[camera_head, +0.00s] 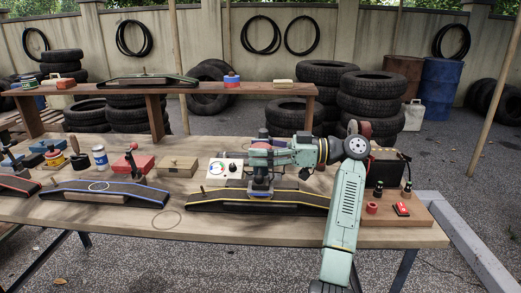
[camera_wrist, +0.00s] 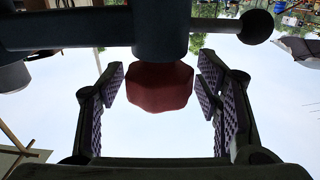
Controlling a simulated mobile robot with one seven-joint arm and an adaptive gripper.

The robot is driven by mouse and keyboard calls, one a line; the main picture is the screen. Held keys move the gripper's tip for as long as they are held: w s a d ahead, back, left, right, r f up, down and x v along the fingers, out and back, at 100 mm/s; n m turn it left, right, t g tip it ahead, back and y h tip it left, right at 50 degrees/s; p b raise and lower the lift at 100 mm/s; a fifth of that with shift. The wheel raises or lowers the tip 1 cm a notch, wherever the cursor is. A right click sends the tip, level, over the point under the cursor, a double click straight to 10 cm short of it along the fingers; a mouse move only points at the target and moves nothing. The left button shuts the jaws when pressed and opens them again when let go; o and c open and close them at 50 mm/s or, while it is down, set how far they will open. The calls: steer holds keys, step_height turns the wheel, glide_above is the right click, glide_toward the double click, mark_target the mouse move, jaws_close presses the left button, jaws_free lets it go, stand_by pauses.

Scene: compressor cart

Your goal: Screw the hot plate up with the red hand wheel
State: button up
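The red hand wheel (camera_wrist: 160,86) is many-sided and sits between my gripper's (camera_wrist: 165,95) two ridged finger pads in the wrist view. Background shows in a gap on each side of the wheel, so the fingers are open around it. A dark cylinder (camera_wrist: 162,28) meets the wheel, and a bar with a black ball end (camera_wrist: 256,26) lies beside it. In the head view my gripper (camera_head: 261,150) is at the press above the yellow-edged dark piece (camera_head: 215,202). A grey-blue block (camera_head: 262,186) rests on that piece; my arm hides the wheel there.
A white box with coloured dials (camera_head: 225,169) stands just left of the press, with a wooden box (camera_head: 178,166) farther left. A blue-edged piece (camera_head: 100,193) lies left on the workbench (camera_head: 150,232). Small red parts (camera_head: 402,209) are at the right. The front edge is mostly clear.

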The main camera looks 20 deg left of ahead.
steer(key=shift+o, duration=0.4)
steer(key=shift+d, duration=0.1)
steer(key=v, duration=1.2)
